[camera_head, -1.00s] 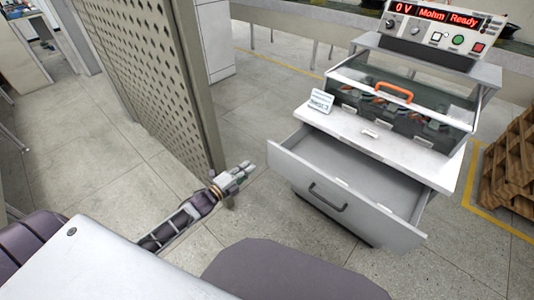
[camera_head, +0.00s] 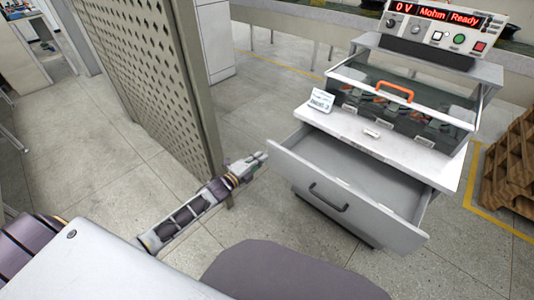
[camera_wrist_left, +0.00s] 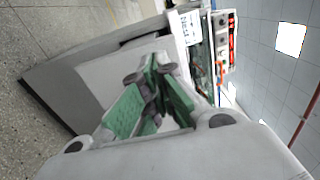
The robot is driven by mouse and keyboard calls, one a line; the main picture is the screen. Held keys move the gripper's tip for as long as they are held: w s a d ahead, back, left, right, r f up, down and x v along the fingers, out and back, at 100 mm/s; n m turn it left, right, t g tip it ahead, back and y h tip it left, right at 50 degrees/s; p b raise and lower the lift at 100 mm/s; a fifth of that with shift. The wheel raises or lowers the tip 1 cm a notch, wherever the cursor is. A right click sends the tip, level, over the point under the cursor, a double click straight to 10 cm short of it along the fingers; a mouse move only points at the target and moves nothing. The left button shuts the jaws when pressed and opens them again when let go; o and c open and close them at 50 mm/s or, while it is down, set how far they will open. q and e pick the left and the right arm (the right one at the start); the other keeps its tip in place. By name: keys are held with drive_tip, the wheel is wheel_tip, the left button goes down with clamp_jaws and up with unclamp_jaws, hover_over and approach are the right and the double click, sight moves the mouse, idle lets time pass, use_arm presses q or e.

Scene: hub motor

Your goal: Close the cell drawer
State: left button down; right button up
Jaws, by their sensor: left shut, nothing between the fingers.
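The cell drawer (camera_head: 352,202) is a light grey drawer with a dark bar handle (camera_head: 328,197). It stands pulled out of the white-topped test station (camera_head: 405,152), and its empty inside shows. My left gripper (camera_head: 264,157) is shut and empty, just left of the drawer's left front corner. I cannot tell whether it touches the drawer. In the left wrist view the shut green-padded fingers (camera_wrist_left: 152,82) point toward the drawer (camera_wrist_left: 70,85). My right gripper is not in view.
A perforated panel (camera_head: 150,75) stands left of my left gripper. The station carries a clear-lidded box with an orange handle (camera_head: 394,91), a small sign (camera_head: 321,100) and a meter unit (camera_head: 440,30). Wooden pallets (camera_head: 512,165) stand at the right. Open floor lies between panel and station.

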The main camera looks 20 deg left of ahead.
sight(272, 149)
use_arm(q)
drive_tip(key=shift+x, duration=1.35)
drive_tip(key=shift+w+d+b, duration=0.2)
drive_tip(key=shift+w+b, duration=0.1)
drive_tip(key=shift+w, duration=0.15)
drive_tip(key=shift+w+d, duration=0.1)
drive_tip(key=shift+w, duration=0.2)
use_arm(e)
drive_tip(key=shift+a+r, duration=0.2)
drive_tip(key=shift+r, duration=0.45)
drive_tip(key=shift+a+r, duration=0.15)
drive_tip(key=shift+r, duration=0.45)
use_arm(q)
drive_tip(key=shift+w, duration=0.15)
